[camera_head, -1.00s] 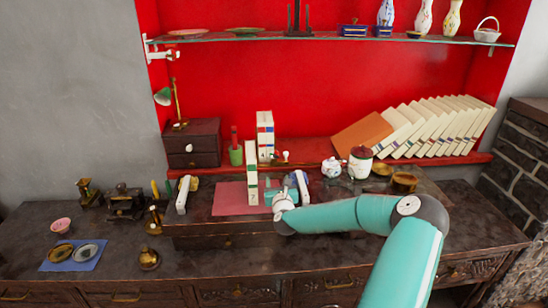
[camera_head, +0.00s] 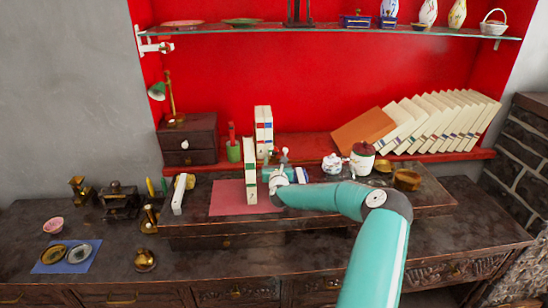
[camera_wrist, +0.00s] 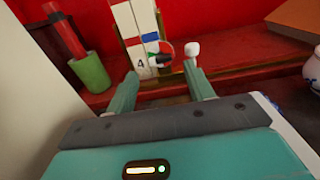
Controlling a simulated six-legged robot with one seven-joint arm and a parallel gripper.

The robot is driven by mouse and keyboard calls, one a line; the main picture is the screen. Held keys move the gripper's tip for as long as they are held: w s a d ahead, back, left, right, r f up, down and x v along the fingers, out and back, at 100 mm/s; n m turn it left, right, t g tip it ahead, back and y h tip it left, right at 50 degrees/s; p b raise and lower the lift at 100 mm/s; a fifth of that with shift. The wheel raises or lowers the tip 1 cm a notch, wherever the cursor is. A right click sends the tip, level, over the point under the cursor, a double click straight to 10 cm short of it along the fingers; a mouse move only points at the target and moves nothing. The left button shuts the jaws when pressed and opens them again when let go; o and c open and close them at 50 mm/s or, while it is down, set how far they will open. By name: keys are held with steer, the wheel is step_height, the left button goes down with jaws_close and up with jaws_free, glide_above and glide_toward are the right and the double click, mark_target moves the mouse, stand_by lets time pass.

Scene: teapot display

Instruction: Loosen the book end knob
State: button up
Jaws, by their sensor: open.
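In the wrist view a white knob (camera_wrist: 192,49) stands just beyond my right fingertip. I cannot tell which of these is the book end knob. My gripper (camera_wrist: 161,72) is open and empty, its teal fingers pointing at the books' base. In the head view my gripper (camera_head: 271,163) is beside a cream book (camera_head: 250,172) and in front of the back books (camera_head: 264,127). The white knob (camera_head: 284,152) shows just behind it.
A green cup (camera_wrist: 88,72) with a red item stands left of the books. A large pale surface, close up, fills the wrist view's left edge. White pots (camera_head: 332,164) and leaning books (camera_head: 430,125) stand to the right. A pink mat (camera_head: 228,198) lies in front.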

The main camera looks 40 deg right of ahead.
mark_target(274, 154)
steer(key=shift+x, duration=1.95)
steer(key=shift+r, duration=0.1)
steer(key=c, duration=1)
steer(key=shift+n, duration=0.3)
steer(key=n, duration=0.9)
steer(key=shift+n, duration=0.4)
